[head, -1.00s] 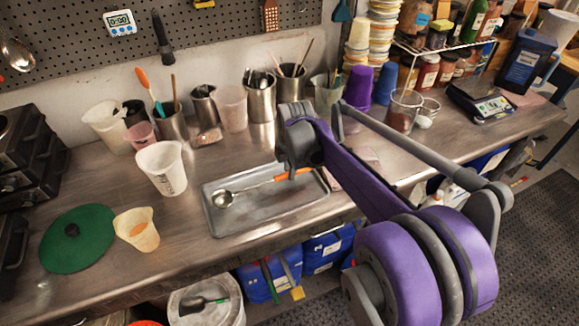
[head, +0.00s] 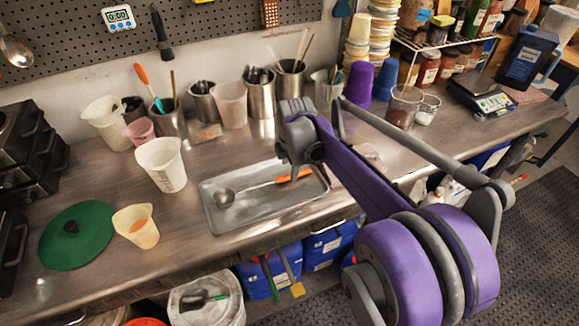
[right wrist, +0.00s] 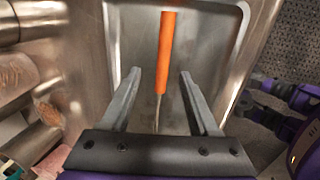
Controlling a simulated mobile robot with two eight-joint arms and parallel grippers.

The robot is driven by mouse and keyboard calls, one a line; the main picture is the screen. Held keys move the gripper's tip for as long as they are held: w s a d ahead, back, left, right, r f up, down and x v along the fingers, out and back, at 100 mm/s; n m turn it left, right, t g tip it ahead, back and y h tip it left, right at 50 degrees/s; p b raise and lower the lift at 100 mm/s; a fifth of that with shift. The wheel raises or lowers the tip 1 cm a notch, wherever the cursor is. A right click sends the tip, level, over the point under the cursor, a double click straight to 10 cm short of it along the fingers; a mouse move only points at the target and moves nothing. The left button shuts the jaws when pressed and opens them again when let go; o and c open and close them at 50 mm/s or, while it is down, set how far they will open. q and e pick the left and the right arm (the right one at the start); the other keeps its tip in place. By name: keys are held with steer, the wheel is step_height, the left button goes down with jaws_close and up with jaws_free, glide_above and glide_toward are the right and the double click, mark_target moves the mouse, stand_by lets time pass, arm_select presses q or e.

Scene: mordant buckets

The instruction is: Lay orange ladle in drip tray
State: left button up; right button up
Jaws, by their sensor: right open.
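The orange ladle (head: 260,186) lies in the grey metal drip tray (head: 232,222), its bowl toward the tray's left part and its orange handle toward the right end. In the right wrist view the orange handle (right wrist: 167,50) lies over the tray floor (right wrist: 200,52). My right gripper (right wrist: 175,80) is open, its two fingers apart on either side of the ladle's line, with nothing held between them. In the head view my right gripper (head: 298,160) is above the tray's far right edge, its fingertips mostly hidden. My left gripper is not in view.
A white beaker (head: 162,165), a small cup (head: 136,227) and a green lid (head: 76,238) stand left of the tray. Metal canisters (head: 261,100) with utensils line the wall behind. Purple cups (head: 359,83) and glass jars (head: 403,106) stand at the right.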

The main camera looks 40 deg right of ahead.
steer(key=v, duration=1)
steer(key=shift+r+p, duration=0.15)
steer(key=shift+p, duration=0.15)
steer(key=shift+s, duration=0.1)
steer(key=s+a+f+m+t, duration=0.3)
steer(key=s+a+f+m, duration=1)
steer(key=s+a+m, duration=0.2)
steer(key=shift+s+a+y, duration=0.4)
steer(key=shift+s+a, duration=0.55)
steer(key=shift+a, duration=0.15)
